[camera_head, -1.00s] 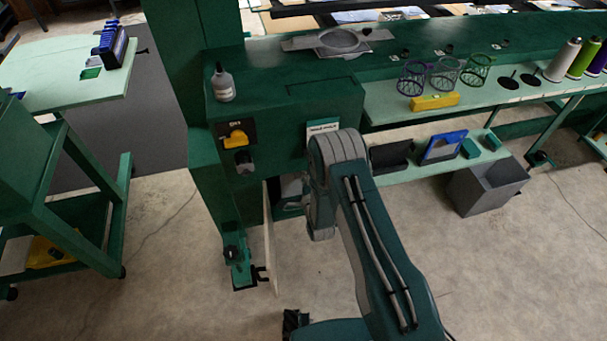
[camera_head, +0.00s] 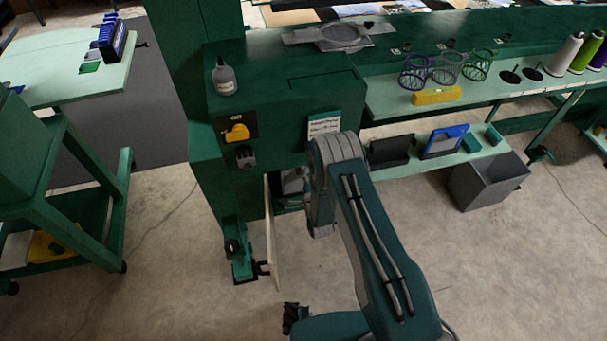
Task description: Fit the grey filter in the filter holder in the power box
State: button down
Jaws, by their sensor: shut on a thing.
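The green power box (camera_head: 285,100) stands at the centre, its pale door (camera_head: 271,235) swung open at the front below. A grey shape (camera_head: 293,181) shows inside the opening; I cannot tell whether it is the filter, the holder or something else. My arm reaches up from the bottom right and bends down at the box's front right. My wrist hangs beside the opening and covers its right part. My gripper is hidden behind my arm. I cannot make out the grey filter or the filter holder.
The box front carries a yellow switch (camera_head: 237,133), a dark knob (camera_head: 245,156) and a white label (camera_head: 323,124). A bottle (camera_head: 224,76) stands on top. A grey bin (camera_head: 487,181) is on the right. A green cart (camera_head: 65,190) stands left. The floor between is clear.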

jog(key=shift+f, duration=0.15)
jog(key=c, duration=0.6)
grip_release()
jog(key=v, duration=1.2)
